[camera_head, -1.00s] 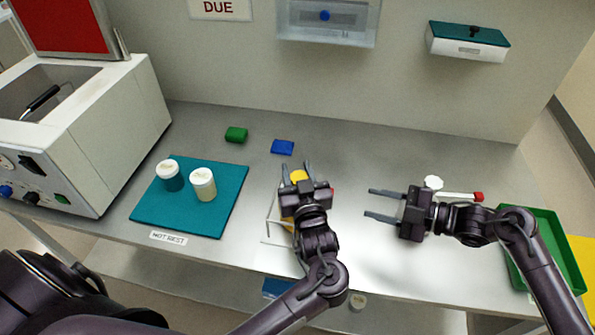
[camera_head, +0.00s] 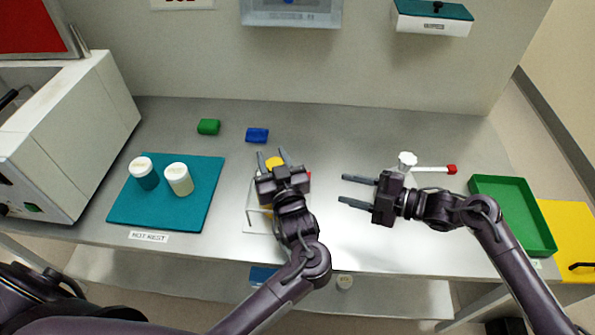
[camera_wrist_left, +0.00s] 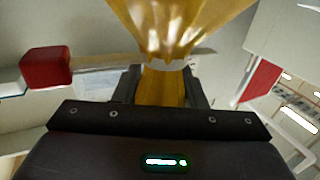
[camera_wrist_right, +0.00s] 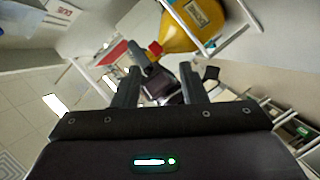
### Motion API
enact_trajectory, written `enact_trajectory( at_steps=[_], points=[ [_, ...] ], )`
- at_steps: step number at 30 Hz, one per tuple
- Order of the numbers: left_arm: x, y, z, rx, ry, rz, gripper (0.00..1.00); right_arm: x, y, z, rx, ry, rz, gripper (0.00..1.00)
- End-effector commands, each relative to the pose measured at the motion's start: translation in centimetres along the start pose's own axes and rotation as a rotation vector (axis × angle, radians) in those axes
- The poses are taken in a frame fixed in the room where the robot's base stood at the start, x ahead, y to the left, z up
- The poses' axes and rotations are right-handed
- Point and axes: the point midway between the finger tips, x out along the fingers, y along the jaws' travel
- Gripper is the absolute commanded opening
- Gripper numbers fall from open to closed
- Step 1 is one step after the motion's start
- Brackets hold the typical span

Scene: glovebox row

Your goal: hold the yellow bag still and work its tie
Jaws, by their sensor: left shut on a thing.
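The yellow bag (camera_head: 275,162) is mostly hidden behind my left gripper (camera_head: 272,155) in the head view. In the left wrist view the bag's translucent yellow film (camera_wrist_left: 180,25) flares out beyond the fingers, with a pale band, perhaps the tie (camera_wrist_left: 168,65), around its gathered neck. My left gripper is shut on that neck. In the right wrist view the bag (camera_wrist_right: 190,25) shows a label, with a small red block (camera_wrist_right: 155,48) beside it; the block also shows in the left wrist view (camera_wrist_left: 47,67). My right gripper (camera_head: 342,190) is open and empty, right of the bag.
A white wire frame (camera_head: 250,215) stands around the bag. Two jars stand on the teal mat (camera_head: 205,190) at left. Green and blue blocks lie behind.

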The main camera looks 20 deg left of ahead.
Motion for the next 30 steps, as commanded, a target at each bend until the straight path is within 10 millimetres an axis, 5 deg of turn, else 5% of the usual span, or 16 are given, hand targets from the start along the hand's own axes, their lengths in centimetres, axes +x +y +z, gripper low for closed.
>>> enact_trajectory(
  at_steps=[8,19,30],
  points=[
    [0.0,0.0,0.1,0.001,-0.001,0.001,0.04,0.0,-4.0,-2.0,-0.356,-0.179,0.194,0.38],
    [0.0,0.0,0.0,0.001,-0.001,0.000,0.04,-1.2,-4.5,-4.0,-0.561,-0.352,0.302,0.38],
    [0.0,0.0,0.0,0.000,0.000,0.000,0.04,4.6,-1.9,-2.5,-0.563,-0.353,0.306,0.38]
  ],
)
